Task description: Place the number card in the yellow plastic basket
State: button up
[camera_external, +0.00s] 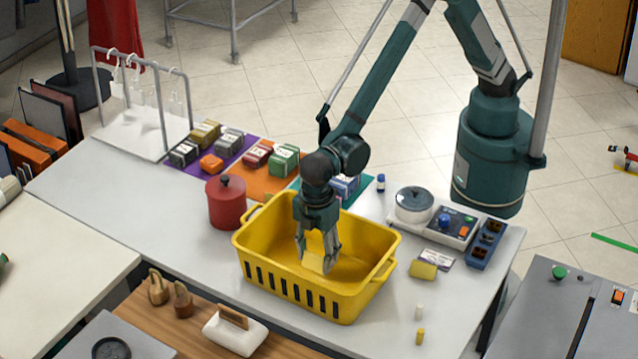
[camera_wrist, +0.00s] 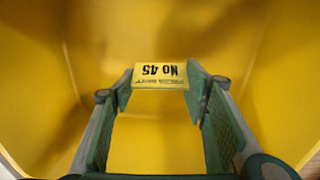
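The yellow plastic basket (camera_external: 303,290) stands on the front part of the grey table, with slots along its near side. My gripper (camera_external: 318,252) is lowered inside it, pointing down. The number card (camera_external: 313,264), a small yellow piece, sits between the fingertips within the basket. In the wrist view the card (camera_wrist: 160,75) reads "No 45" upside down and spans from one fingertip to the other, touching both. The basket's yellow walls (camera_wrist: 40,60) surround the gripper in that view. Whether the card touches the basket floor is not clear.
A red lidded pot (camera_external: 226,203) stands close to the basket's left. A scale-like device (camera_external: 435,217), a yellow block (camera_external: 423,270) and small bottles (camera_external: 420,337) are to the right.

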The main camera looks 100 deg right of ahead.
aim_at(316, 268)
jog(key=shift+f, duration=1.8)
jog(key=shift+f+b, duration=0.15)
jog(key=shift+b, duration=0.15)
jog(key=o, duration=0.6)
notch_tip(316, 268, up, 12)
jog(key=shift+r+p, duration=0.2)
jog(key=shift+p, duration=0.45)
jog(key=shift+d, duration=0.1)
